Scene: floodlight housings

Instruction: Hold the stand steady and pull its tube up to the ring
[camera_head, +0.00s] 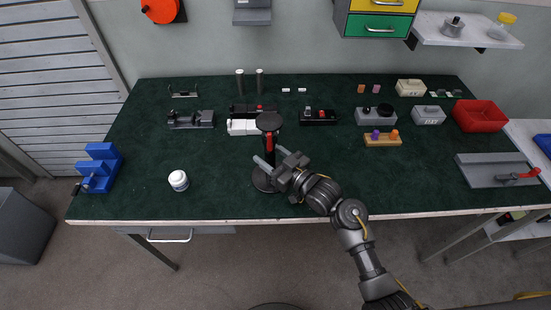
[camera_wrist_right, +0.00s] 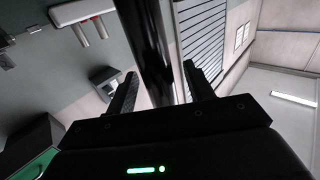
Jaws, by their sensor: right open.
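The stand is dark, with a round base (camera_head: 264,181), an upright tube and a flat round top (camera_head: 269,121), near the front middle of the green bench. A red mark (camera_head: 269,142) shows on it just below the top; I cannot tell whether it is the ring. My right gripper (camera_head: 273,159) is open low at the stand, above the base. In the right wrist view the dark tube (camera_wrist_right: 155,45) runs between the open fingers (camera_wrist_right: 160,88), with a gap visible on the right. The gripper hides part of the lower stand. My left gripper is not in view.
A white jar (camera_head: 178,181) and a blue stepped block (camera_head: 98,168) stand to the left. A peg block (camera_head: 382,140), red bin (camera_head: 480,116) and grey plate (camera_head: 496,171) are to the right.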

